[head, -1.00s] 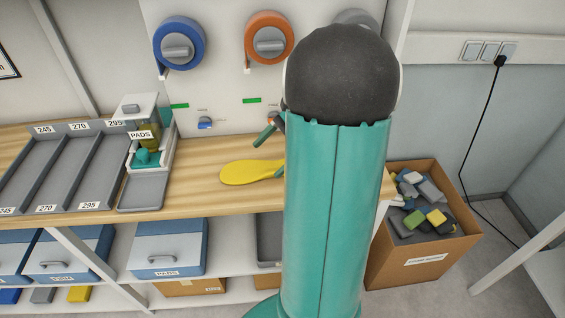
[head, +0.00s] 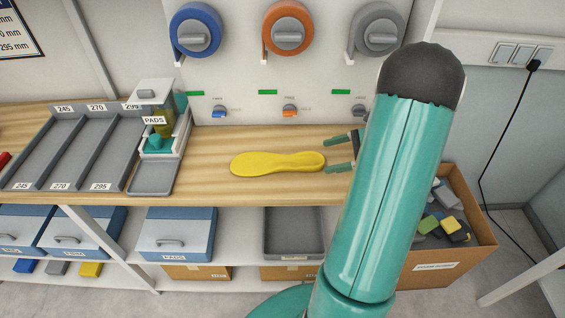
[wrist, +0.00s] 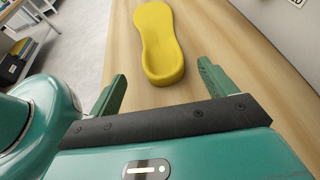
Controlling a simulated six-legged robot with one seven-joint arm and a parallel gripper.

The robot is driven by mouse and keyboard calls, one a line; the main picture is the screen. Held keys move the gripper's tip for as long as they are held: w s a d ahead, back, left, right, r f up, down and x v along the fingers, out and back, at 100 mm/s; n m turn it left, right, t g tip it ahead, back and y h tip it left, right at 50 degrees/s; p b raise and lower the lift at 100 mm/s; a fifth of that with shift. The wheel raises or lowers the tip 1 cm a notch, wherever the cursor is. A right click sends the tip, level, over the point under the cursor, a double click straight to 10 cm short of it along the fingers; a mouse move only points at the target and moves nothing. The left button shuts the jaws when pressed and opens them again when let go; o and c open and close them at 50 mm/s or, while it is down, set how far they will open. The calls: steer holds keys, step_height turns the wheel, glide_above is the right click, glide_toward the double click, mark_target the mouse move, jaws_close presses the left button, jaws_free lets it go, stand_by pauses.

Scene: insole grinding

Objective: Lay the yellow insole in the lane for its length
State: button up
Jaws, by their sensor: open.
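The yellow insole (head: 277,163) lies flat on the wooden bench, its long side running left to right in the head view. It also shows in the wrist view (wrist: 158,40), ahead of the fingers. My gripper (head: 341,153) is open and empty just right of the insole's right end. In the wrist view its two green fingers (wrist: 160,88) stand apart, with the near end of the insole between and just beyond their tips. The lane tray (head: 42,185) stands at the left of the bench, with grey lanes marked 245, 270 and 295.
A pads dispenser (head: 158,120) with a small grey tray (head: 152,178) stands between the lanes and the insole. Blue, orange and grey grinding wheels (head: 288,28) are on the back panel. A box of scraps (head: 460,255) stands at the right.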

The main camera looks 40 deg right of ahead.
mark_target(294, 162)
steer(key=x, duration=0.7)
steer(key=shift+w+a+r, duration=0.1)
steer(key=shift+w, duration=0.05)
steer(key=c, duration=1.1)
steer(key=shift+r, duration=0.1)
steer(key=shift+c, duration=0.2)
